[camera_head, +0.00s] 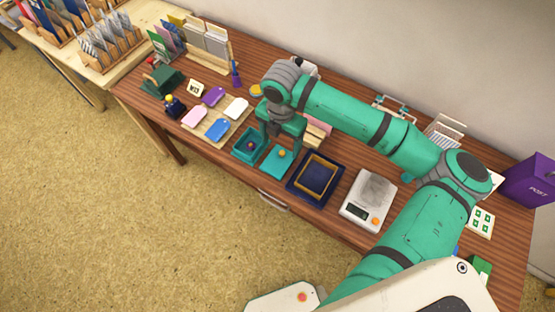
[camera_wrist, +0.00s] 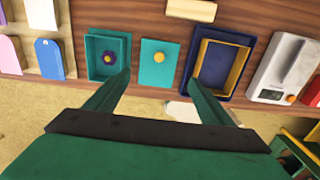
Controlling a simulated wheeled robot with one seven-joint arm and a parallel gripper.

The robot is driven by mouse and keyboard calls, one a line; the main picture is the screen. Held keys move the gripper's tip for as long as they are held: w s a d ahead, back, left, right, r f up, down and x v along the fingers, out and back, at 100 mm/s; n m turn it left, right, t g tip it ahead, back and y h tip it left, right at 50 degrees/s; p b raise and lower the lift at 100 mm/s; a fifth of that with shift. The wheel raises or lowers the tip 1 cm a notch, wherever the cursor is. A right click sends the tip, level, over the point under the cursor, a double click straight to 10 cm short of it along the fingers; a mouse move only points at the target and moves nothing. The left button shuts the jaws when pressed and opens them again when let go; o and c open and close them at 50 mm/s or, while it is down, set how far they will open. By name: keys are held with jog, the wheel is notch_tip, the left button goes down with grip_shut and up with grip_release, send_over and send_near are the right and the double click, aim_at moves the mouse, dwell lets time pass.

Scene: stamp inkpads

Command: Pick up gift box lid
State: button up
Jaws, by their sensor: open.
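The gift box lid (camera_head: 276,161) is a flat teal square with a round yellow knob, lying on the wooden table. It also shows in the wrist view (camera_wrist: 148,76), near the top centre. The open teal gift box (camera_head: 238,150) stands just left of it, with a small purple item (camera_wrist: 109,59) with a yellow centre inside. My gripper (camera_wrist: 160,78) is open and empty. Its fingers appear on either side of the lid in the wrist view, apart from it and seemingly above it. In the head view my gripper (camera_head: 276,134) hangs over the table just behind the lid.
A dark blue tray with a gold inner frame (camera_head: 294,192) stands close right of the lid. A white scale (camera_head: 357,215) is farther right. Coloured tags (camera_head: 218,130) lie on a wooden board (camera_head: 205,131) at left. A cream block (camera_wrist: 191,9) lies behind.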

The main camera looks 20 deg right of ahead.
aim_at(279, 161)
jog(key=f, duration=1)
jog(key=shift+w+a, duration=0.1)
jog(key=shift+a, duration=0.1)
jog(key=c, duration=0.8)
